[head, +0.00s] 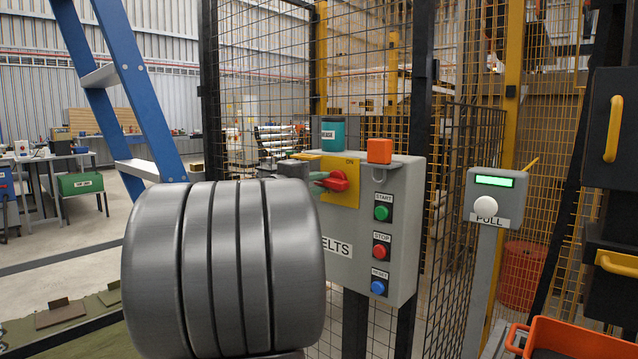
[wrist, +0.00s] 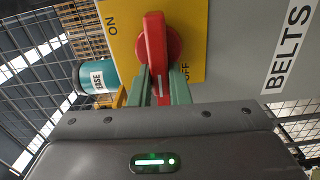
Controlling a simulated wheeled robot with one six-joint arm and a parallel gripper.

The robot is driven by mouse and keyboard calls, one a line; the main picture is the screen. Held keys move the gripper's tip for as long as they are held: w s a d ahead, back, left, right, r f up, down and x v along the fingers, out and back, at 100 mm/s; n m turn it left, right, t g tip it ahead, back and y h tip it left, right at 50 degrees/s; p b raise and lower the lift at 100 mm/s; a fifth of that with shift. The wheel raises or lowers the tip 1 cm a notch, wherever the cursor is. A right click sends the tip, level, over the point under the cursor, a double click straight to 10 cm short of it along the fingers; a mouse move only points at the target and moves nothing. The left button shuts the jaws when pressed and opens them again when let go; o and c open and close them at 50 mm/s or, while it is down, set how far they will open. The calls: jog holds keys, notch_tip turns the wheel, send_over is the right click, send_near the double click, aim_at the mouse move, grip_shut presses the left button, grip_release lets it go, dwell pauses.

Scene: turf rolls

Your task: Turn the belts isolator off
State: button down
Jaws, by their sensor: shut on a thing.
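The belts isolator is a red rotary handle (head: 337,181) on a yellow plate (head: 352,195), on the left part of the grey control box (head: 403,173). ON is marked at the plate's top right in the head view. In the wrist view the red handle (wrist: 154,45) lies between the green fingers of my gripper (wrist: 160,84), which is shut on its end. OFF shows beside the right finger, partly hidden. The handle points sideways toward my gripper, level in the head view. My grey wrist hides the lower left of the box and part of the BELTS label.
Green START (head: 381,213), red STOP (head: 380,251) and blue RESET (head: 378,287) buttons sit right of the isolator. A teal tin (head: 333,133) and an orange block (head: 379,150) stand on top. A PULL post (head: 487,220) is to the right; mesh fencing stands behind.

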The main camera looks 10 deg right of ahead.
jog(key=shift+f+n, duration=0.15)
jog(key=shift+n, duration=0.15)
jog(key=c, duration=1.4)
grip_release()
jog(key=shift+o, duration=0.2)
jog(key=shift+a, duration=0.1)
jog(key=p+v, duration=0.1)
jog(key=v, duration=1.2)
jog(key=shift+s+a, duration=0.2)
jog(key=shift+s, duration=0.05)
jog(key=b+x, duration=0.1)
jog(key=x, duration=1.2)
jog(key=shift+w+d, duration=0.3)
jog(key=shift+s+a, duration=0.1)
